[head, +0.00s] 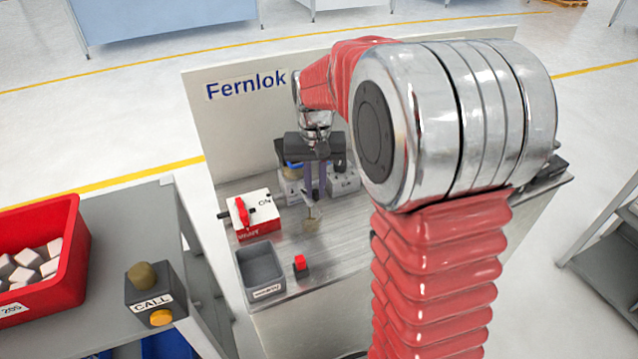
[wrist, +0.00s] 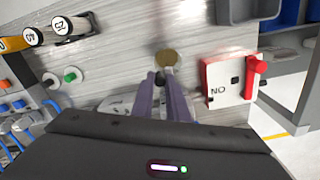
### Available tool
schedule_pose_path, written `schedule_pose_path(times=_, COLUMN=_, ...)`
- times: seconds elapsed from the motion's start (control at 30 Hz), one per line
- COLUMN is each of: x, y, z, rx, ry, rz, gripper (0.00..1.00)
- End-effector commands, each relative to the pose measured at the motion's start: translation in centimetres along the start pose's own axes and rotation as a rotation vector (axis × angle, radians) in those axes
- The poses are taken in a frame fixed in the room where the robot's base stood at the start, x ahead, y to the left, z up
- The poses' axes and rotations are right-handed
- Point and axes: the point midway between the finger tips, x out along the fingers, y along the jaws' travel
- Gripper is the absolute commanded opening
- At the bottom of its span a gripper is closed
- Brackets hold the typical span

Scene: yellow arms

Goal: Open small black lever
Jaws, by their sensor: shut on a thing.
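My gripper (wrist: 160,82) points down over the metal bench, its two purple fingers close together. In the wrist view a small black lever end (wrist: 160,77) shows between the fingertips, and the fingers are shut on it. The rest of the lever is mostly hidden by the fingers and the gripper body. A round brass-coloured disc (wrist: 166,57) lies just beyond the fingertips. In the head view my gripper (head: 314,195) is in front of the grey blocks, and the black lever is too small to make out.
A red and white switch box (head: 256,215) marked ON, with a red handle, stands left of my gripper. Grey blocks (head: 344,180) stand behind, before the Fernlok panel (head: 240,130).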

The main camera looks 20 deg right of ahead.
Motion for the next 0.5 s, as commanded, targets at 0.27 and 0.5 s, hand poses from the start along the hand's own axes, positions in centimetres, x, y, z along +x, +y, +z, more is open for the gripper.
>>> schedule_pose_path(times=0.27, x=-0.03, y=-0.66, z=0.45, rx=0.178, ry=0.001, rz=-0.001, gripper=0.00)
schedule_pose_path(times=0.5, x=-0.03, y=-0.88, z=0.58, rx=0.246, ry=0.001, rz=-0.002, gripper=0.00)
